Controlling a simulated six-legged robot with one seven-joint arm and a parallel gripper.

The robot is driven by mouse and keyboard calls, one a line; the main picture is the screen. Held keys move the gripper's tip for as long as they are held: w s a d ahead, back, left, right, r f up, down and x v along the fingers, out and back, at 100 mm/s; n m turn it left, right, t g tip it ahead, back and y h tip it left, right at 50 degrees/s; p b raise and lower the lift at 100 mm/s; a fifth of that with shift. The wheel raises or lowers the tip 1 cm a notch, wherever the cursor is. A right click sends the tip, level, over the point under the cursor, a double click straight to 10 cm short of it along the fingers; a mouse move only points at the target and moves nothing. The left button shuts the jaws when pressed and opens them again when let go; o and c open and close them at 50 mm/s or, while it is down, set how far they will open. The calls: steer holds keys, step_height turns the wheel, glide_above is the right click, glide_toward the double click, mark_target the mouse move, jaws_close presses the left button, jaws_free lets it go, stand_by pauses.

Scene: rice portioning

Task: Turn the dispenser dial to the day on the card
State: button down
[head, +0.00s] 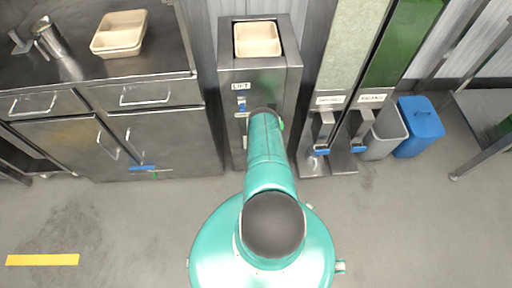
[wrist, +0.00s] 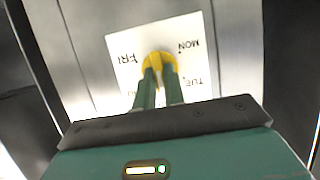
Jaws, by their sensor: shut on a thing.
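In the wrist view a yellow dial (wrist: 158,57) sits on a white day plate (wrist: 125,50), with FRI, MON and TUE readable upside down around it. Another label at the lower left is partly hidden by a finger. My gripper (wrist: 160,75) has its two green fingers closed on the yellow dial, one on each side. I cannot tell which day the dial points to. In the head view my arm reaches to the front of the steel dispenser marked LIFT (head: 260,80) and hides the gripper and the dial. I cannot make out the day card.
A beige tray (head: 258,40) sits in the dispenser's top. A counter (head: 60,75) with another beige tray (head: 119,34) and a metal cup (head: 47,38) stands left. Two tall dispensers (head: 340,60), a grey bin (head: 382,135) and a blue bin (head: 419,127) stand right. The front floor is clear.

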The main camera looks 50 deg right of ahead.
steer(key=c, duration=1.5)
jaws_free()
steer(key=v, duration=1.4)
steer(key=shift+s, duration=0.1)
